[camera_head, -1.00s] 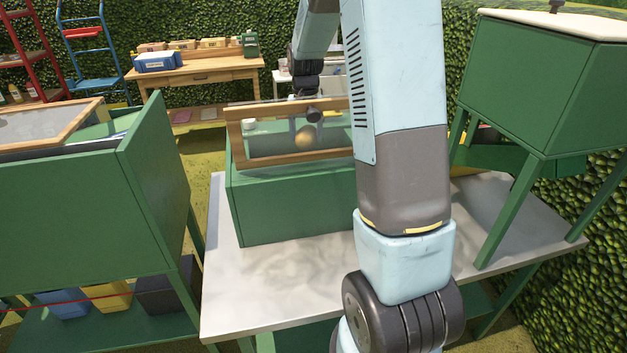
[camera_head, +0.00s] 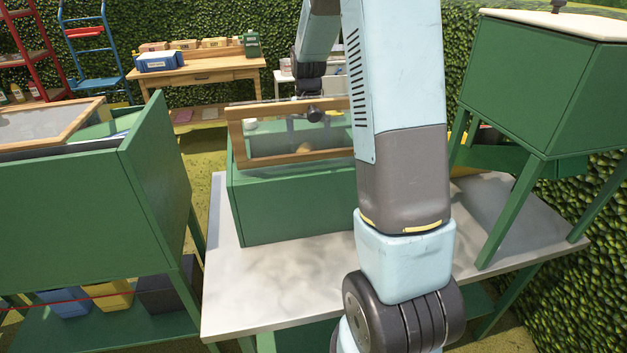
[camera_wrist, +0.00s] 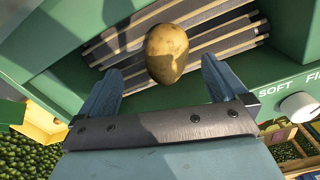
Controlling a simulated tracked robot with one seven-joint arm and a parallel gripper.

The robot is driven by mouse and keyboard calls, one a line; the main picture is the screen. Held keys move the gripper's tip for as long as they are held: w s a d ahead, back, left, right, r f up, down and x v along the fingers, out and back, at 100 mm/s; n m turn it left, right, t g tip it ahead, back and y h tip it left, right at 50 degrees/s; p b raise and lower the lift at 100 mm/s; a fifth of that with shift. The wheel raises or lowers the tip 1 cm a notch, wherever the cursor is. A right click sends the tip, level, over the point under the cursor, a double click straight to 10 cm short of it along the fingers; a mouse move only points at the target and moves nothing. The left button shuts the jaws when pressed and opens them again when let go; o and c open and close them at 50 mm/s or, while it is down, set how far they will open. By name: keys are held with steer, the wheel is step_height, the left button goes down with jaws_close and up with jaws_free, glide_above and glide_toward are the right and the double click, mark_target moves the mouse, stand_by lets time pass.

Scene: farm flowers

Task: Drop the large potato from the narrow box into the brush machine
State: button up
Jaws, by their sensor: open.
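The large potato (camera_wrist: 167,54) shows in the wrist view, yellow-brown, just past my fingertips and over the slatted opening of the green brush machine (camera_wrist: 245,97). In the head view the potato (camera_head: 303,148) is mostly hidden behind the wooden frame on the machine (camera_head: 290,205). My gripper (camera_wrist: 161,72) is open, its two blue-grey fingers apart on either side below the potato. In the head view my gripper (camera_head: 308,128) hangs over the machine, seen through the frame. Whether the potato rests on the slats is not clear.
A dial (camera_wrist: 298,106) marked "SOFT" sits on the machine's front. The machine stands on a grey-topped table (camera_head: 270,290). A green bin (camera_head: 80,210) stands left and a raised green box (camera_head: 535,90) right. My arm hides the machine's right part.

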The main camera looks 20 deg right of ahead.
step_height(320, 180, up, 14)
steer(key=shift+f, duration=0.15)
stand_by(0.4)
